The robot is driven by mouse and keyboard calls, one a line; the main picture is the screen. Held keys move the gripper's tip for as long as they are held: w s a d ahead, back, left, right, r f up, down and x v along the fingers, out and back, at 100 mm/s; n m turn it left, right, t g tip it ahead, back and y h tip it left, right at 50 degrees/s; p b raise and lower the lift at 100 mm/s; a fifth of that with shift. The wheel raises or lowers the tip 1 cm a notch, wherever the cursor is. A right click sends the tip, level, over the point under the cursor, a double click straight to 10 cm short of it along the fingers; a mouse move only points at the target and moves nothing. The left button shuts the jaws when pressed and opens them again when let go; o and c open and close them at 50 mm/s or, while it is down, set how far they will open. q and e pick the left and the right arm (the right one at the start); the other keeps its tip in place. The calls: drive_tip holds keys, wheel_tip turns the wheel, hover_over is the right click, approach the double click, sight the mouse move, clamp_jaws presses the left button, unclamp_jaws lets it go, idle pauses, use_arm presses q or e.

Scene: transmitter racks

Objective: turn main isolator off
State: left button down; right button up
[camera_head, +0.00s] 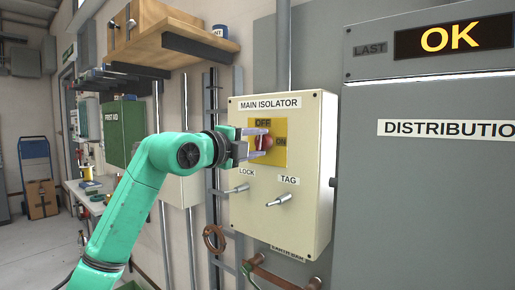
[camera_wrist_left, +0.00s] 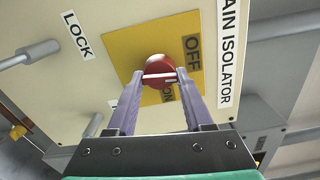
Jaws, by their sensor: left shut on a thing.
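The main isolator box (camera_head: 310,215) is cream, with a yellow plate (camera_head: 281,156) carrying a red rotary knob (camera_head: 265,142). OFF is printed above the knob and ON to its right. My left gripper (camera_head: 262,143) reaches in from the left with its fingers above and below the knob. In the left wrist view, the red knob (camera_wrist_left: 158,67) sits between the fingertips (camera_wrist_left: 160,76), gripped. Its pale bar lies left to right there, roughly upright on the panel; which end points is unclear. My right gripper is not in view.
LOCK (camera_head: 237,189) and TAG (camera_head: 279,200) pegs stick out below the knob. A grey distribution cabinet (camera_head: 430,210) with an OK display (camera_head: 450,37) stands close on the right. A wooden shelf (camera_head: 170,45) juts out at upper left, above my arm.

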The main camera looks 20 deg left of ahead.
use_arm(q)
drive_tip(key=shift+n, duration=0.7)
drive_tip(key=shift+c, duration=1.6)
unclamp_jaws()
